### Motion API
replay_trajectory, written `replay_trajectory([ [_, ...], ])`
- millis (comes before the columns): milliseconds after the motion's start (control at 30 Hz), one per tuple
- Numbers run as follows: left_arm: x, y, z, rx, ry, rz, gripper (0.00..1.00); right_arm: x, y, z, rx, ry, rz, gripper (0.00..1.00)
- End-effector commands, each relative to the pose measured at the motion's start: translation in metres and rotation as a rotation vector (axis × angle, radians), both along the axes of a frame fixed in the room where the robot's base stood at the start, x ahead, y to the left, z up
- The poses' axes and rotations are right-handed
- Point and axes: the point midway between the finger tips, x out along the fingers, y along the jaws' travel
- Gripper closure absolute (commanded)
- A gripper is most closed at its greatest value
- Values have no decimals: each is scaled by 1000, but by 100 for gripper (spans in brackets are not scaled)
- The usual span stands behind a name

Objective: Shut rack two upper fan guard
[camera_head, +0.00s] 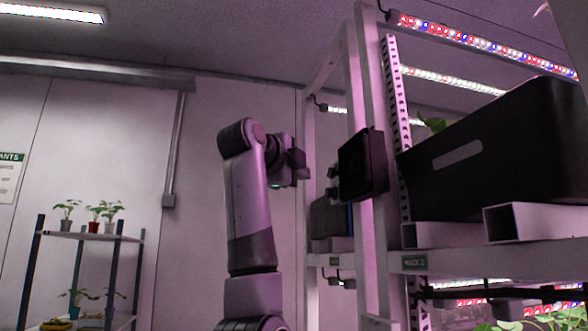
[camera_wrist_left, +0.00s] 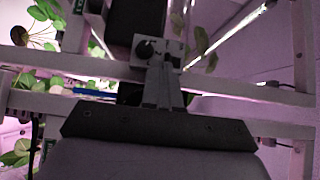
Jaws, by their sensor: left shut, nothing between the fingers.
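A dark square panel (camera_head: 360,166), which looks like the fan guard, stands at the upright post of the rack labelled RACK 2. It juts out to the left of the post, with small fittings on its left side; how far it stands open is hard to tell. My left gripper (camera_head: 300,164) is raised at about the panel's height, to its left in the picture. The gripper is shut and empty, with a visible gap to the panel. In the left wrist view my shut fingers (camera_wrist_left: 165,88) point up toward the rack, in front of pale rack beams. My right gripper is out of view.
A black crate (camera_head: 500,150) sits on the rack's upper shelf (camera_head: 540,256) behind the post. Lit grow lamps (camera_head: 470,38) hang above. A small plant stand (camera_head: 90,237) is at the far left. The space between it and my arm is clear.

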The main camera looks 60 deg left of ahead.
Motion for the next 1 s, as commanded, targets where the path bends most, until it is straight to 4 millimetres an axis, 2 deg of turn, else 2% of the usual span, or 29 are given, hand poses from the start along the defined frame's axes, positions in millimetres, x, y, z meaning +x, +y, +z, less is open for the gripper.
replay_trajectory([
  [67,4,-1,1,0,1,-2,100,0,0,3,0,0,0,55],
  [300,-51,20,-2,-2,-3,0,100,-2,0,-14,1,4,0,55],
  [500,-80,30,0,0,-2,-1,100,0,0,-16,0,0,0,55],
  [667,-90,33,0,0,0,-1,100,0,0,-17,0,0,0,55],
  [1000,-91,33,0,0,0,-1,100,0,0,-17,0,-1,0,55],
])
